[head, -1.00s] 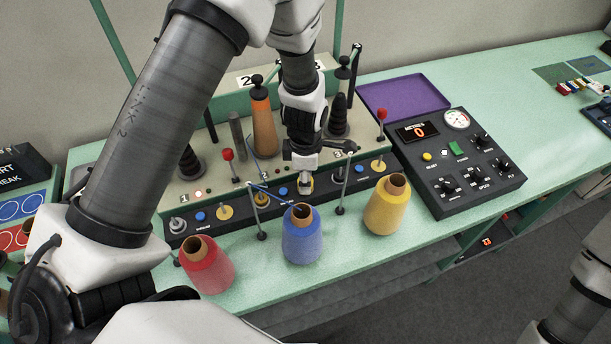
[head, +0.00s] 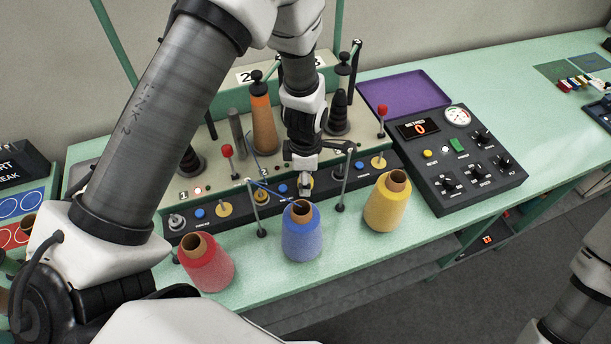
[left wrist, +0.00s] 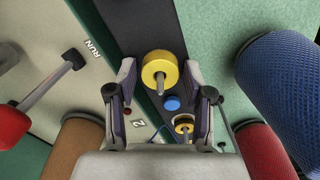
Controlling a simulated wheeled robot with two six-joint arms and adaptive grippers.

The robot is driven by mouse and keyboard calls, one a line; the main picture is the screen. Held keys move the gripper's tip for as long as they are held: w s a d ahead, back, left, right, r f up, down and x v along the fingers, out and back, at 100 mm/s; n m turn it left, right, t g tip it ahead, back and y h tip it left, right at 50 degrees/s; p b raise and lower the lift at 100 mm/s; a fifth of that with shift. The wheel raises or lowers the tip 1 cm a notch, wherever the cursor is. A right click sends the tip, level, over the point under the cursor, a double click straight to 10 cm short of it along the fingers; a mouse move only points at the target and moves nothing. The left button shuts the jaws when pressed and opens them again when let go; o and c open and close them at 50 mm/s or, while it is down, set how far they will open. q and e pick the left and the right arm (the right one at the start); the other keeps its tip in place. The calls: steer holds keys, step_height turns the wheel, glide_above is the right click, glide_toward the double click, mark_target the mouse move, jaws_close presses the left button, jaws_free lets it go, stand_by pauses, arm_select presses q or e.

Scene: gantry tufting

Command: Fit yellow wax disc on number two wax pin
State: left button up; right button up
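A yellow wax disc (left wrist: 153,72) sits around a metal pin at the middle station in the left wrist view. It shows partly behind my gripper in the head view (head: 309,182). My left gripper (left wrist: 160,88) is open, with one finger on each side of this disc and a visible gap to both. In the head view my left gripper (head: 305,184) points down at the black front strip. A "2" label (left wrist: 137,124) is on the panel beside it. Whether the disc is fully seated is unclear. My right gripper is out of view.
Blue (head: 302,238), red (head: 208,268) and yellow (head: 384,209) yarn cones stand along the front. Thin posts with red knobs (head: 227,154) rise close by. A control box (head: 450,190) stands at right.

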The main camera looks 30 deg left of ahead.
arm_select(q)
steer(key=shift+r, duration=0.1)
step_height(320, 180, up, 12)
stand_by(0.5)
